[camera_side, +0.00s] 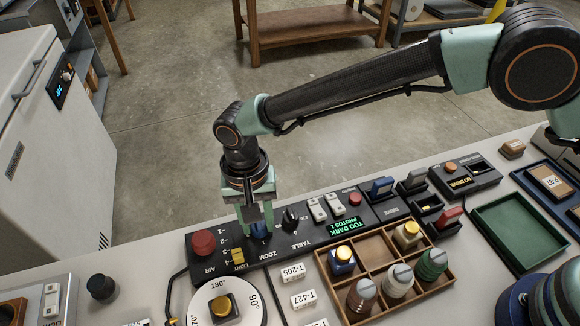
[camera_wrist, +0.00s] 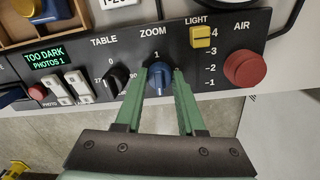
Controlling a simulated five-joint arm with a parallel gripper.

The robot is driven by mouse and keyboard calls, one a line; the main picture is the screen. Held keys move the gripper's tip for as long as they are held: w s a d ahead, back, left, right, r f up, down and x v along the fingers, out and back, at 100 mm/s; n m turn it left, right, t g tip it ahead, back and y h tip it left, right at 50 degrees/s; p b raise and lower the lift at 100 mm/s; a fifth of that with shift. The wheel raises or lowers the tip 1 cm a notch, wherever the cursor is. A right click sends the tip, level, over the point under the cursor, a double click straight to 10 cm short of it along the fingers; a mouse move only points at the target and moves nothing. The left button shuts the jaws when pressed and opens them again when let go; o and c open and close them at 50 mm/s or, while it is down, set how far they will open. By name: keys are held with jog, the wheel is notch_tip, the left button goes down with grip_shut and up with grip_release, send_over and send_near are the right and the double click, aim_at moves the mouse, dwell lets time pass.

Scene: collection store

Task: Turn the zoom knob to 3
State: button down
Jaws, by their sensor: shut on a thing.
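The zoom knob is blue and sits on the black control panel under the ZOOM label, between the light slider and the table knob. In the wrist view the zoom knob (camera_wrist: 159,82) has a "1" printed above it and shows between the fingertips. My gripper (camera_wrist: 160,76) points at the panel with its two green fingers closed on either side of the knob. In the side view my gripper (camera_side: 257,226) reaches down to the panel, and its fingers hide most of the knob. The knob's other numbers are not readable.
The yellow light slider (camera_wrist: 201,37) and red air button (camera_wrist: 245,68) are on one side of the knob. The black table knob (camera_wrist: 117,79) is close on the other side. A green display (camera_side: 343,239) reads TOO DARK, PHOTOS 1. A wooden tray (camera_side: 452,277) holds several specimens.

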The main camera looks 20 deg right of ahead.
aim_at(255, 225)
jog(key=c, duration=0.5)
grip_release()
jog(key=shift+s+a+f, duration=0.1)
jog(key=shift+s, duration=0.05)
jog(key=shift+r, duration=0.5)
jog(key=r, duration=1.1)
jog(key=shift+w+a+r, duration=0.1)
jog(key=shift+w+a, duration=0.1)
jog(key=shift+w, duration=0.05)
